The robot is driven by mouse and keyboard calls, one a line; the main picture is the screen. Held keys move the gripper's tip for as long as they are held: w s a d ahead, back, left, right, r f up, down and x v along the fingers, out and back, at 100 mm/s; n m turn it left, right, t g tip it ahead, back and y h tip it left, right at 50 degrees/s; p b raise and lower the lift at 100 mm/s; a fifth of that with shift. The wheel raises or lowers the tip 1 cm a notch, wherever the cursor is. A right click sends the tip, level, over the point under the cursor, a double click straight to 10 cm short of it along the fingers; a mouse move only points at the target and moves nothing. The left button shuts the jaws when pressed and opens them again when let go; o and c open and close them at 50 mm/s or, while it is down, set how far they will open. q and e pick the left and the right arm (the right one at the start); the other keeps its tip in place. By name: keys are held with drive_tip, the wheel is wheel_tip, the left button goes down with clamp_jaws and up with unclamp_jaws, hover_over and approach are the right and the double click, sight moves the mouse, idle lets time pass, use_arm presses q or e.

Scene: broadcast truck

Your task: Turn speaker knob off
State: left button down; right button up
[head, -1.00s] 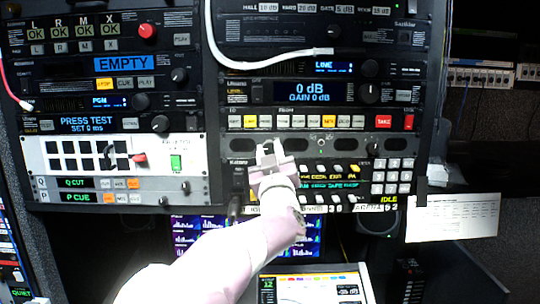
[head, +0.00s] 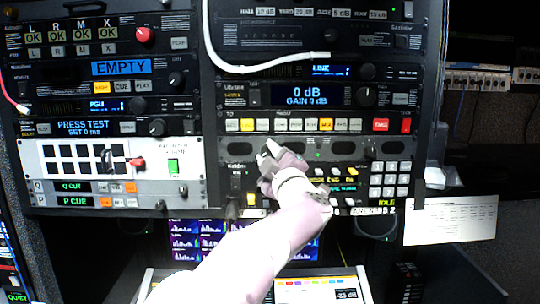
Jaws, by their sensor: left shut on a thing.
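The speaker panel (head: 370,148) is a grey strip with dark oval grilles in the right-hand rack, below a row of lit buttons. My left gripper (head: 270,152) is at the left part of this panel, between the two left grilles. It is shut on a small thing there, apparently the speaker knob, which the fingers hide. The knob's setting cannot be read. The gripper is tilted, and my forearm rises to it from the bottom of the picture. My right gripper is not in view.
A button panel with a white keypad (head: 390,180) sits just below, partly covered by my wrist. A white cable (head: 270,66) loops across the upper rack. A paper sheet (head: 450,220) hangs at the right. Monitors (head: 200,240) stand low behind my arm.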

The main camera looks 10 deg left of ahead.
use_arm(q)
drive_tip(key=shift+n, duration=0.3)
drive_tip(key=c, duration=0.9)
unclamp_jaws()
drive_tip(key=shift+c, duration=0.2)
drive_tip(key=shift+o, duration=0.6)
drive_tip(key=shift+s+r, duration=0.1)
drive_tip(key=shift+s, duration=0.1)
drive_tip(key=b+v, duration=0.6)
drive_tip(key=v, duration=0.6)
drive_tip(key=shift+s+d+b, duration=0.2)
drive_tip(key=shift+s+b, duration=0.05)
drive_tip(key=shift+b, duration=0.15)
